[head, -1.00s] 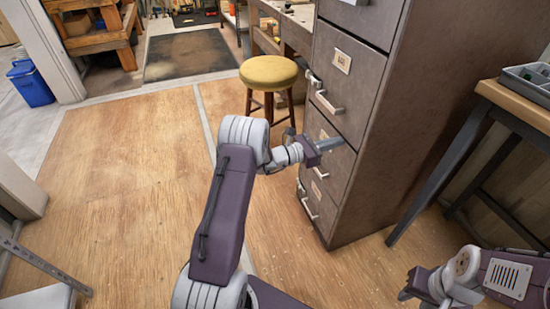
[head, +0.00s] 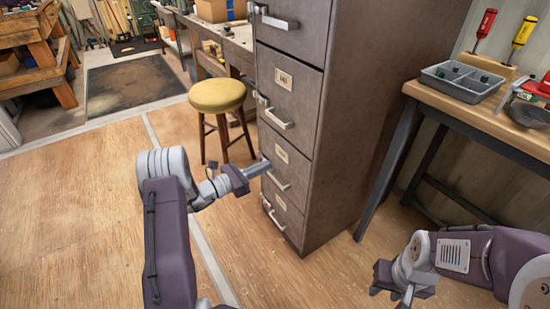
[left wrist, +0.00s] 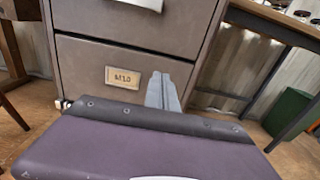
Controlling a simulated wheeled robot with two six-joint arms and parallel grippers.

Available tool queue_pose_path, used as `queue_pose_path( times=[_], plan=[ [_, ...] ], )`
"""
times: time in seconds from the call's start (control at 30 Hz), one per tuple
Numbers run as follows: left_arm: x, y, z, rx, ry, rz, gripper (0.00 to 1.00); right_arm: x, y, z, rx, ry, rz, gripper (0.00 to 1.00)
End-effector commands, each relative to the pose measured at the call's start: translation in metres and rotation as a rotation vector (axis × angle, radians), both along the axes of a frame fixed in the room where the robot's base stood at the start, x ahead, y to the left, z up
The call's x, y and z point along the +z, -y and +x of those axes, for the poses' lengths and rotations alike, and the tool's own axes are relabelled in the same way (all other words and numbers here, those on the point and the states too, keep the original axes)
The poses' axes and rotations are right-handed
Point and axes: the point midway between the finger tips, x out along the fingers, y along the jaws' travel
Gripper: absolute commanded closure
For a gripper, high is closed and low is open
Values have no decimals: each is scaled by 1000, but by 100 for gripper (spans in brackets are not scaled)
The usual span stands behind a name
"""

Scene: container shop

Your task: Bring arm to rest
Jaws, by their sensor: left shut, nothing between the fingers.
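My left gripper (head: 262,167) is shut and empty, with its grey fingers pointing toward the front of the grey filing cabinet (head: 345,130). In the head view its tips overlap the cabinet's left side near the third drawer; I cannot tell whether they touch. In the left wrist view the shut fingers (left wrist: 162,92) stand in front of a drawer face with a label (left wrist: 124,78). My right gripper (head: 395,285) hangs low at the lower right, over the floor; its fingers are too unclear to tell open from shut.
A yellow-topped stool (head: 217,97) stands left of the cabinet. A workbench (head: 480,115) with a grey divided tray (head: 462,82) is at the right, above my right arm. Open wooden floor (head: 75,210) lies to the left.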

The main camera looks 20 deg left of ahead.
Motion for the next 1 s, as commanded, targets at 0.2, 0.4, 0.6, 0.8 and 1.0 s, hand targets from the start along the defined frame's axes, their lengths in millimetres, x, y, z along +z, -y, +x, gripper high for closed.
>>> queue_pose_path(
  times=[0.2, 0.4, 0.6, 0.8, 1.0],
  plan=[
    [0, -18, -21, 0, -2, -1, 100, 9, 0, 0, 0, 0, 0, 64],
    [-1, -19, -23, -1, -1, 0, 100, 8, 0, 0, 0, 0, 0, 64],
    [14, 6, -18, -56, 28, 19, 100, 9, 0, 0, 0, 0, 0, 64],
    [96, 136, -64, -416, 153, 188, 100, 8, 0, 0, 0, 0, 0, 64],
    [52, 201, -223, -985, 180, 727, 100, 8, 0, 0, 0, 0, 0, 64]
  ],
)
